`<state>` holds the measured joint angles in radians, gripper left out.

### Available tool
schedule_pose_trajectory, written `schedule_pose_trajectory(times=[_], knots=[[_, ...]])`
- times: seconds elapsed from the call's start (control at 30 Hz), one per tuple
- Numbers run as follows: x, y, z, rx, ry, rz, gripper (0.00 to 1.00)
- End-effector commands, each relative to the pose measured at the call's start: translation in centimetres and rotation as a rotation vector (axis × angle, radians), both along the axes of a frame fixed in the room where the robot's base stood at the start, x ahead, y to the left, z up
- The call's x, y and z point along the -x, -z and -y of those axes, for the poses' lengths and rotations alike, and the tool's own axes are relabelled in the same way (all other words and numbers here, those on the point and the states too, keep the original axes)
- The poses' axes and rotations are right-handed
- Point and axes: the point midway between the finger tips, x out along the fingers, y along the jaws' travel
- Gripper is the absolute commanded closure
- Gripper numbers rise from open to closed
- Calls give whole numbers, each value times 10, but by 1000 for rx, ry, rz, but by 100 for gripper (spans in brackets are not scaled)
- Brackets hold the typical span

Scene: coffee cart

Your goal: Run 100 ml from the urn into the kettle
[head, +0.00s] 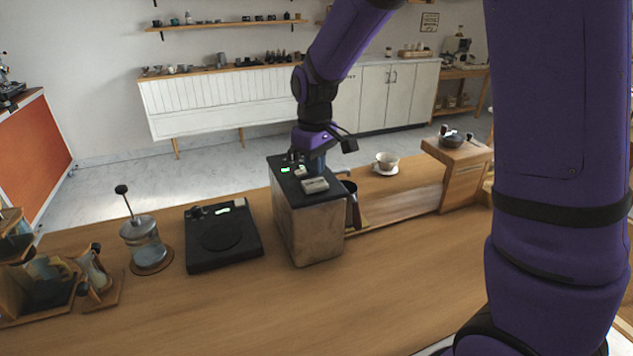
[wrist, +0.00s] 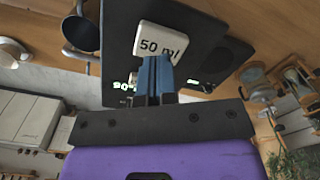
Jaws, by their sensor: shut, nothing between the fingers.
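The urn (head: 318,234) is a metal box with a black top, standing mid-counter. Its top carries a lit green display, small controls and a pale button (head: 315,185). In the wrist view this button reads "50 ml" (wrist: 161,42). My gripper (head: 315,168) is over the urn's top, pointing down. Its blue fingers (wrist: 154,72) are together and empty, with the tips at the edge of the button; I cannot tell whether they touch it. The dark kettle (head: 352,207) stands beside the urn on its right, partly hidden by it. It also shows in the wrist view (wrist: 80,33).
A black scale (head: 222,238) with a green display lies left of the urn, and a French press (head: 143,243) stands beyond it. A white cup (head: 387,160) on a saucer and a wooden box (head: 456,168) are on the right. The front counter is clear.

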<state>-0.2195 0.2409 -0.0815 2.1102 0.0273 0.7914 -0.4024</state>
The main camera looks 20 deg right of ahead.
Motion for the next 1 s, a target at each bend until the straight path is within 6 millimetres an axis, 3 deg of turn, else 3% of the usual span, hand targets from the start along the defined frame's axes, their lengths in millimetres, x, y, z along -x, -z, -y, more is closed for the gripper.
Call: schedule_pose_trajectory(times=[1.0], knots=[[0,13,0,0,0,-1,100]])
